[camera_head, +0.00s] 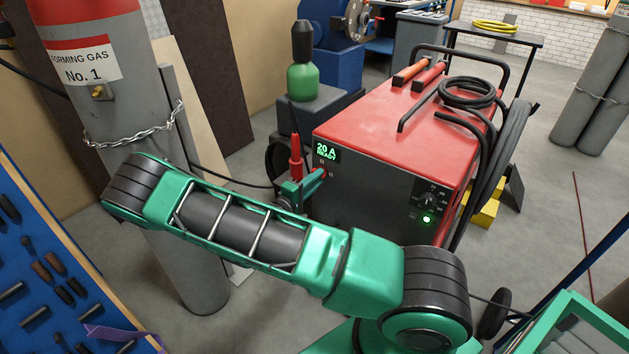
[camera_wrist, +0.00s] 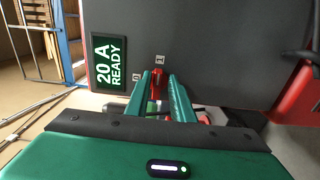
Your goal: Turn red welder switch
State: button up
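The red and black welder (camera_head: 395,125) stands on the floor, its front panel facing my arm. Its green display (camera_head: 327,153) reads "20 A READY" and also shows in the wrist view (camera_wrist: 108,62). The small red switch (camera_wrist: 155,76) sits on the dark front panel, beside the display. In the head view it is largely hidden by my fingers. My gripper (camera_head: 318,178) is at the panel below the display. In the wrist view its two green fingers (camera_wrist: 158,80) are apart, their tips on either side of the switch. Contact with the switch cannot be told.
A grey gas cylinder (camera_head: 150,150) with a chain stands left of the welder. A green bottle (camera_head: 302,82) stands on a grey box behind my gripper. Black hoses (camera_head: 490,150) hang on the welder's right side.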

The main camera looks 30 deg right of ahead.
jog(key=shift+o, duration=0.2)
jog(key=shift+s, duration=0.1)
jog(key=v, duration=1)
jog(key=shift+a, duration=0.4)
jog(key=s+d+r+m+g+y, duration=0.8)
jog(key=s+d+g, duration=0.2)
jog(key=s, duration=0.3)
jog(key=s+a+r+m+t+y, duration=0.1)
jog(key=s+r+y, duration=0.3)
jog(key=s, duration=0.5)
jog(key=s+a+r+m+t+y, duration=0.1)
jog(key=s+a+r+t+y, duration=0.1)
jog(key=s+r+y, duration=0.3)
jog(key=s+a+r, duration=0.1)
jog(key=s+r, duration=0.3)
jog(key=shift+s+a+t, duration=0.3)
jog(key=shift+s+t, duration=0.05)
jog(key=shift+t, duration=0.05)
jog(key=shift+d+r, duration=0.1)
jog(key=shift+r, duration=0.05)
